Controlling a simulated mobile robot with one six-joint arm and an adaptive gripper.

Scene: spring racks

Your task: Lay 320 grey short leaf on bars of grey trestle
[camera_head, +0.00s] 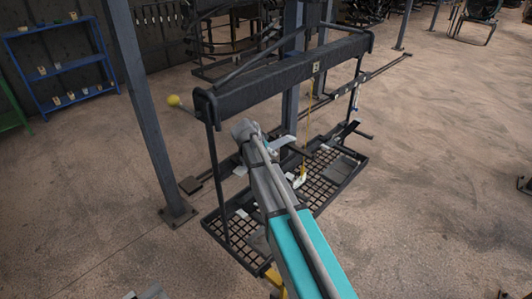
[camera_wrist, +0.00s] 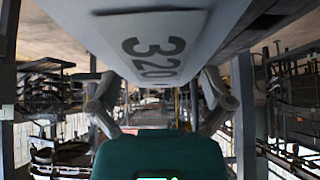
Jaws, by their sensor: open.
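A grey leaf (camera_wrist: 100,30) marked 320 fills the top of the wrist view, very close, its label upside down there. My gripper (camera_wrist: 160,100) has its two fingers apart, one at each side below the leaf's label. Nothing shows clamped between the fingertips. In the head view my arm reaches over a black mesh-floored frame, and its wrist hides much of what lies beyond. A small pale piece (camera_head: 283,142) shows beside the wrist; I cannot tell whether it is the leaf. I cannot pick out the grey trestle's bars for certain.
A thick dark beam (camera_head: 290,80) spans above the mesh tray (camera_head: 325,160), with a yellow chain (camera_head: 308,120) hanging down. A grey post (camera_head: 150,110) stands to the left. A blue shelf (camera_head: 62,65) is at the far left. Open floor (camera_head: 440,150) lies to the right.

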